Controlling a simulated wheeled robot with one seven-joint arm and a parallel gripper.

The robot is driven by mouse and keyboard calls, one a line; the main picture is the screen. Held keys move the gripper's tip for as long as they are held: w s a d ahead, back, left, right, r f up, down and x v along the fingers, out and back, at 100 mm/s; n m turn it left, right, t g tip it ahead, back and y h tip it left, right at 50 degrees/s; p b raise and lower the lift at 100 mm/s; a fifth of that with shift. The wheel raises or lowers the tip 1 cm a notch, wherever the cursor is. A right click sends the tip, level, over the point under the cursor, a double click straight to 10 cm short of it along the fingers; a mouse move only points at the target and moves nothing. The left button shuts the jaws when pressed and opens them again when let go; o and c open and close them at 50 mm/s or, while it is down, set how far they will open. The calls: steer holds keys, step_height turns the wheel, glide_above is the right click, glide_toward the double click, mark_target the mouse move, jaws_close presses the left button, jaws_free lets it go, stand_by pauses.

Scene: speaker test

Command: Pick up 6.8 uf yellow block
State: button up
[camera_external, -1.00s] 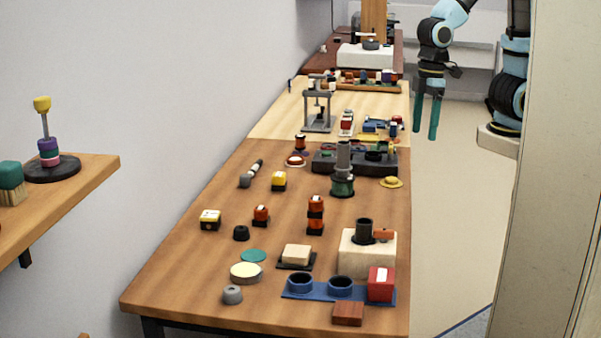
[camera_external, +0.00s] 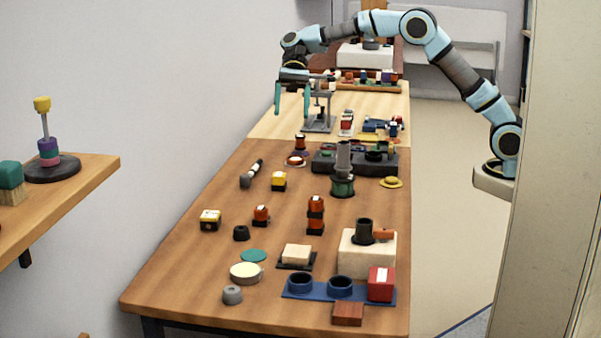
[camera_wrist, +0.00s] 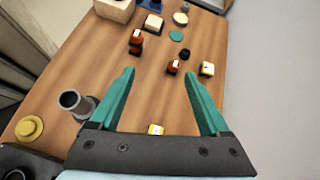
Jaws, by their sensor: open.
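Two yellow blocks with black bases and white labels stand on the brown table; the labels are too small to read. One yellow block (camera_external: 279,180) is near the table's middle and shows in the wrist view (camera_wrist: 156,129) at the edge of my gripper's palm, partly hidden. The other yellow block (camera_external: 210,219) is farther left and nearer the camera; the wrist view shows it (camera_wrist: 206,69) right of my fingers. My gripper (camera_external: 293,114) is open and empty, fingers down, high above the table's left side. Its green fingers (camera_wrist: 160,74) are wide apart in the wrist view.
Red-orange blocks (camera_external: 261,214) (camera_external: 315,205) and a black knob (camera_external: 241,233) stand near the yellow blocks. A grey-green cylinder (camera_external: 343,183), yellow disc (camera_external: 391,182) and dark tray (camera_external: 387,168) lie to the right. A grey press frame (camera_external: 318,122) stands behind. The wall borders the left.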

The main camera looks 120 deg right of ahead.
steer(key=s+d+m+t+y+b, duration=0.1)
steer(key=s+d+m+t+b, duration=0.3)
steer(key=d, duration=0.7)
steer(key=g+p, duration=0.1)
steer(key=p, duration=0.1)
glide_toward(278, 183)
steer(key=shift+w+f+n, duration=0.15)
steer(key=shift+f+n, duration=0.1)
steer(key=shift+n, duration=0.15)
steer(key=x, duration=0.5)
steer(key=shift+a, duration=0.15)
steer(key=shift+p+x, duration=0.55)
steer(key=shift+x, duration=2.2)
steer(key=shift+r, duration=0.15)
steer(key=shift+c, duration=0.2)
steer(key=shift+w, duration=0.1)
jaws_close()
